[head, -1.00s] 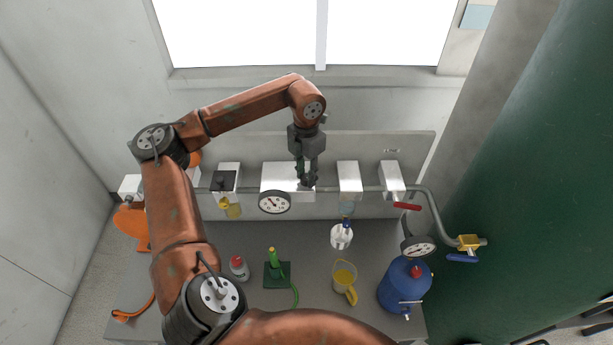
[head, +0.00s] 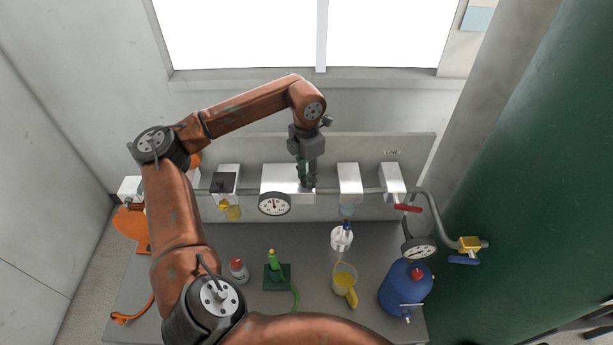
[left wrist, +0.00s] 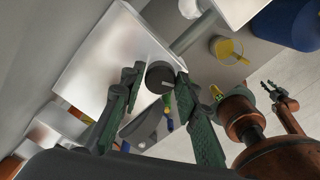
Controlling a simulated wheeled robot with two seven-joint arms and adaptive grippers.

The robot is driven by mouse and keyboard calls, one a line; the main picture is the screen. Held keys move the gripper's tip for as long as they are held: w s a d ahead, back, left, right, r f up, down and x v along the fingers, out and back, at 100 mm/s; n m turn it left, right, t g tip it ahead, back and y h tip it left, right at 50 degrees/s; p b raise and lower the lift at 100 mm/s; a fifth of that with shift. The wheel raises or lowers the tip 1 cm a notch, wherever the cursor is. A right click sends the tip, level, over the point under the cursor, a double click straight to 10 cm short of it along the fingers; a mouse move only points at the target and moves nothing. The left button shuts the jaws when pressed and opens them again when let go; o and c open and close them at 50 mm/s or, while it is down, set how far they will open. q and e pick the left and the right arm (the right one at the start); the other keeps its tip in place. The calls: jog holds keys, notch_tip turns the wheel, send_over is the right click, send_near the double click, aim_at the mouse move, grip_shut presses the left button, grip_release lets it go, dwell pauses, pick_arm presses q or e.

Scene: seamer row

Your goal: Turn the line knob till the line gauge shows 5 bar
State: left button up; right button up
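The line knob (left wrist: 160,77) is a dark round knob with a pale mark, seen in the left wrist view in front of a white box. My left gripper (head: 307,186) is at the lower right of that box in the head view. The gripper hides the knob in the head view. The line gauge (head: 274,204) is a round white dial just left of the gripper. Its needle points nearly straight up; the numbers are too small to read. My right gripper (left wrist: 279,93) is far off, its fingers apart.
A second gauge (head: 419,250) hangs on the pipe at the right, near a red lever (head: 407,207).

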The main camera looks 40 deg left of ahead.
pick_arm(q)
jog(key=o, duration=0.3)
jog(key=shift+o, duration=0.2)
jog(key=shift+r, duration=0.1)
notch_tip(320, 180, up, 12)
jog(key=shift+f, duration=0.2)
dwell(0.7)
